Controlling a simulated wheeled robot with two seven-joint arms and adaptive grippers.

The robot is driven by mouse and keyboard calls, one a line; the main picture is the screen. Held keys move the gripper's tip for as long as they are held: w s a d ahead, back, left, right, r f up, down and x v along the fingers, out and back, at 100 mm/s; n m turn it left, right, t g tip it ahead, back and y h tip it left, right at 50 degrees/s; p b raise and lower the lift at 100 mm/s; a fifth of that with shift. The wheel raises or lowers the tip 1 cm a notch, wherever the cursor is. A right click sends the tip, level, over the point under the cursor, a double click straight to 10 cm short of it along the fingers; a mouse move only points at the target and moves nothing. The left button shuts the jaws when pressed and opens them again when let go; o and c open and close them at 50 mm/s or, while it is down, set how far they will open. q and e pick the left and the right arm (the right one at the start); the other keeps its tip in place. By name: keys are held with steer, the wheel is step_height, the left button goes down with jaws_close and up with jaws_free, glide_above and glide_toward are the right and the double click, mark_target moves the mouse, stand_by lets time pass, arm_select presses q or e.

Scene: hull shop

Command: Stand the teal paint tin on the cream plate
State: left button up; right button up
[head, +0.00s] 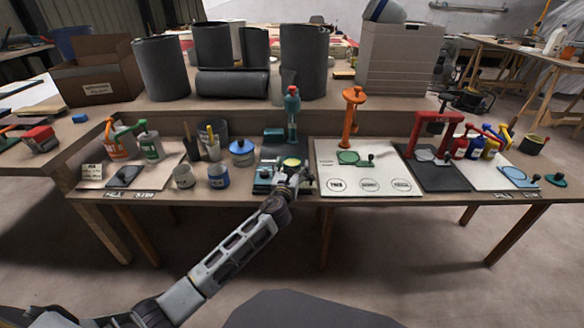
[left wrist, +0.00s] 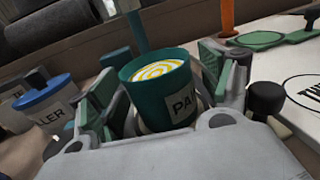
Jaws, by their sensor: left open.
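The teal paint tin (head: 291,162) stands upright at the teal stand near the table's front edge, with a yellow-and-white swirl on top. It is large in the left wrist view (left wrist: 162,92), with a partly hidden label starting "PA". My left gripper (head: 289,173) is open, its fingers on either side of the tin; I cannot tell whether they touch it. The cream plate (head: 385,172), with several printed circles along its front, lies just right of it. Its edge also shows in the left wrist view (left wrist: 288,78). My right gripper is out of view.
A red stand (head: 414,135) rises right of the plate. The plate's front is clear.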

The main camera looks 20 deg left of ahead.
arm_select(q)
steer(key=shift+s+r, duration=0.1)
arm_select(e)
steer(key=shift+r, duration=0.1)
arm_select(q)
steer(key=shift+s+p, duration=0.3)
steer(key=shift+s, duration=0.5)
steer(key=shift+s+d+p, duration=0.2)
steer(key=shift+s+p, duration=0.35)
steer(key=shift+s, duration=2.2)
steer(key=s, duration=0.1)
steer(key=s+p, duration=0.1)
steer(key=s, duration=0.2)
steer(key=shift+s+d, duration=0.25)
steer(key=shift+s, duration=0.1)
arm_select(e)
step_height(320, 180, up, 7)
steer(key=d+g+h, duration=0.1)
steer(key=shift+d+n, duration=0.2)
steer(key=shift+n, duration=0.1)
